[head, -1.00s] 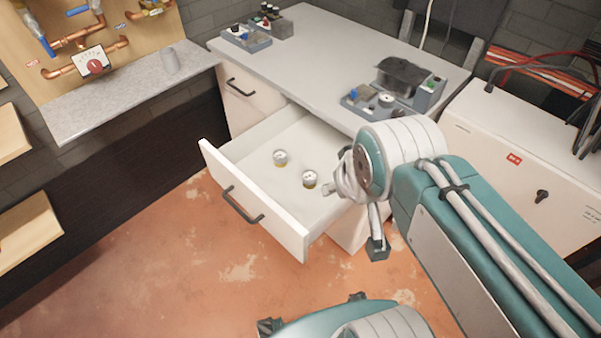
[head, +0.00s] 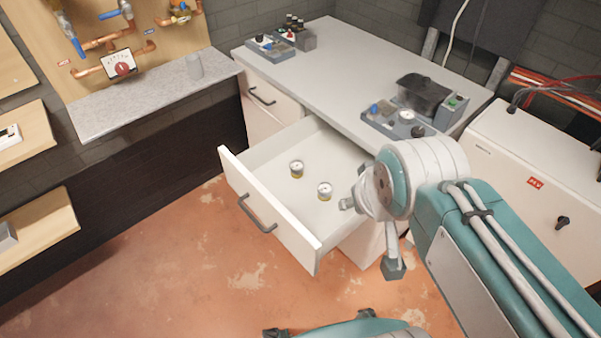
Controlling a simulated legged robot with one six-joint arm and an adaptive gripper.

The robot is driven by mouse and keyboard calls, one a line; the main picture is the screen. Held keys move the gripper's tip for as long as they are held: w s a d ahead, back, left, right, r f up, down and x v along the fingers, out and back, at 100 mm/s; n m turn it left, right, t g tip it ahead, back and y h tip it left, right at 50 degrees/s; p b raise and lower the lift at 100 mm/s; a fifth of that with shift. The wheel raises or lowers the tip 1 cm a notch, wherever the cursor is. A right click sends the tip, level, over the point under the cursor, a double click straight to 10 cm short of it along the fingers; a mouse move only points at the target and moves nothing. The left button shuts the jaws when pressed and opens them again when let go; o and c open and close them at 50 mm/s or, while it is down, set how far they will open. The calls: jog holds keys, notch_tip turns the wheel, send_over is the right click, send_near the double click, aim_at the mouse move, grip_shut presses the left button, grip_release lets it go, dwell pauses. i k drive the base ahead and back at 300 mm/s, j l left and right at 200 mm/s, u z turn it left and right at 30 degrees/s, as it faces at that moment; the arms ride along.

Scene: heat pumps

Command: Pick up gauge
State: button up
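Two small round gauges with pale dials and yellowish lower sides stand in the open drawer. One gauge (head: 297,169) is farther left and back; the other gauge (head: 325,191) is nearer my arm. The white drawer (head: 262,205) is pulled out from under the grey worktop. My gripper (head: 370,235) is right of the gauges in the picture, over the drawer's right side, partly hidden behind my wrist. One finger part shows near the right gauge and another hangs lower, spread apart. It looks open, and I see nothing held in it. Its height above the drawer is unclear.
The worktop (head: 330,75) carries a device with dials (head: 412,105) at right and small units (head: 275,42) at the back. A white cabinet (head: 530,165) stands right. A pipe board with a gauge (head: 118,65) and stone ledge (head: 150,95) are left. Floor is clear in front.

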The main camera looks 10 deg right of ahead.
aim_at(297, 167)
jog(key=k+l+z, duration=0.15)
jog(key=k+z, duration=0.3)
jog(key=k, duration=0.2)
jog(key=j+z, duration=0.1)
jog(key=z, duration=0.35)
jog(key=i+j+z, duration=0.1)
jog(key=z, duration=0.4)
jog(key=j+z, duration=0.2)
jog(key=z, duration=0.25)
jog(key=j+z, duration=0.1)
jog(key=j, duration=2.6)
